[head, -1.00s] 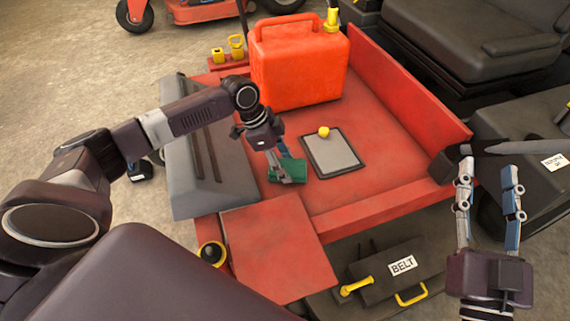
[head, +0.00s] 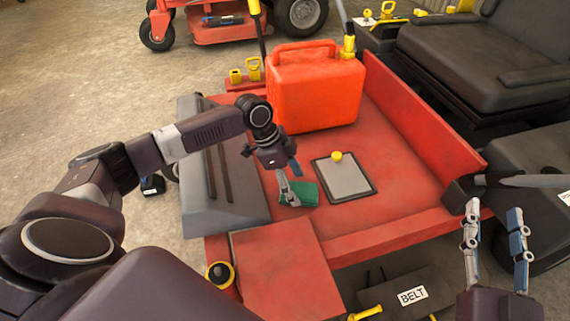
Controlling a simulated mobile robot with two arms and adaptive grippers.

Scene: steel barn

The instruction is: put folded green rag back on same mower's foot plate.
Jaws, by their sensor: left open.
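The folded green rag (head: 304,193) lies on the red foot plate (head: 365,212) of the mower, near its left side. My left gripper (head: 289,197) is open at the rag's left edge, with its fingers pointing down; I cannot tell whether they touch it. My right gripper (head: 495,225) is open and empty, at the lower right in front of the plate's right corner.
A red fuel can (head: 316,88) stands at the back of the plate. A grey pad with a yellow knob (head: 343,180) lies right of the rag. A black case marked BELT (head: 385,290) is below the front edge. Black seats (head: 470,60) stand at the right.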

